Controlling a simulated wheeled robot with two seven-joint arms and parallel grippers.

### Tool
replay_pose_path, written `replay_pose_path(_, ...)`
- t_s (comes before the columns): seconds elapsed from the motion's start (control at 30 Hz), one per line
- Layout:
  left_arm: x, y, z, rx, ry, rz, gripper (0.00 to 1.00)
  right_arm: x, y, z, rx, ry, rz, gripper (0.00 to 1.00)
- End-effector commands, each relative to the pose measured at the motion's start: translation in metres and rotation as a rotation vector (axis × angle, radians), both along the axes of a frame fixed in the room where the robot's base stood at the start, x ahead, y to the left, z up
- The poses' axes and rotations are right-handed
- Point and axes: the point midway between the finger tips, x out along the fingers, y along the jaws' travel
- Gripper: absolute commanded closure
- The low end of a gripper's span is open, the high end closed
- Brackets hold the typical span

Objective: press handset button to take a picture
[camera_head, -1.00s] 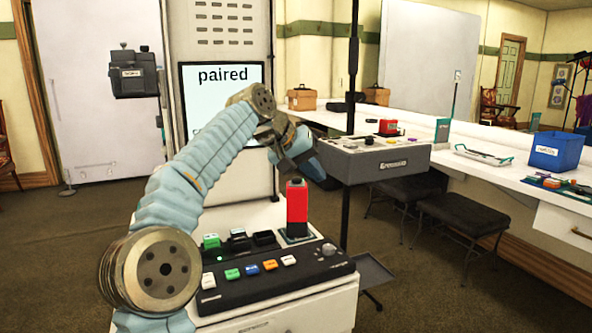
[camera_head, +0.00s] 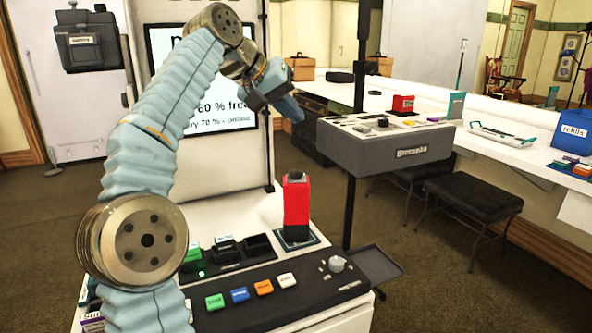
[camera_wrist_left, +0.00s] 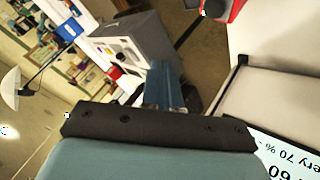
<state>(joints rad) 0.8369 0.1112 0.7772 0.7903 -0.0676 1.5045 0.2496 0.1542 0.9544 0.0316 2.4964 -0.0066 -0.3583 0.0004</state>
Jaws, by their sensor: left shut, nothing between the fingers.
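The red handset (camera_head: 297,207) stands upright in a dark cradle on the console, with a dark button (camera_head: 297,175) on its top. My left gripper (camera_head: 294,113) is shut and empty, above the handset in the picture and clear of it. In the left wrist view, the blue fingers (camera_wrist_left: 165,88) are together, and part of the red handset (camera_wrist_left: 232,8) shows at the top edge. The screen (camera_head: 228,115) behind my arm shows text including "60 % free". My arm hides part of it. My right gripper is not in view.
The console panel (camera_head: 320,292) has coloured buttons and a knob (camera_head: 337,264). A grey box (camera_head: 400,155) with controls stands on a pole to the right. A dark camera-like device (camera_head: 90,38) is at upper left. A blue bin (camera_head: 572,138) sits on the long counter.

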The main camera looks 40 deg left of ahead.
Motion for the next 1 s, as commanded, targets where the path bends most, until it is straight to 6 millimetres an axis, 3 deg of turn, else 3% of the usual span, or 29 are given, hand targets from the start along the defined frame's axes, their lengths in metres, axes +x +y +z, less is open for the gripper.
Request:
replay_pose_path(0.33,-0.001,0.001,-0.041,0.001,0.006,0.008,1.0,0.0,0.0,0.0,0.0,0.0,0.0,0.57)
replay_pose_path(0.53,0.0,0.0,-0.074,-0.002,0.002,0.002,1.0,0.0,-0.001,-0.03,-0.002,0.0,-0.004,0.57)
replay_pose_path(0.73,0.0,0.0,-0.085,-0.001,0.001,0.002,1.0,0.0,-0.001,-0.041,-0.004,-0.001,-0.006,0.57)
replay_pose_path(1.0,0.0,0.0,-0.086,-0.001,0.001,0.002,1.0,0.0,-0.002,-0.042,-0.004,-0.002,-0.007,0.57)
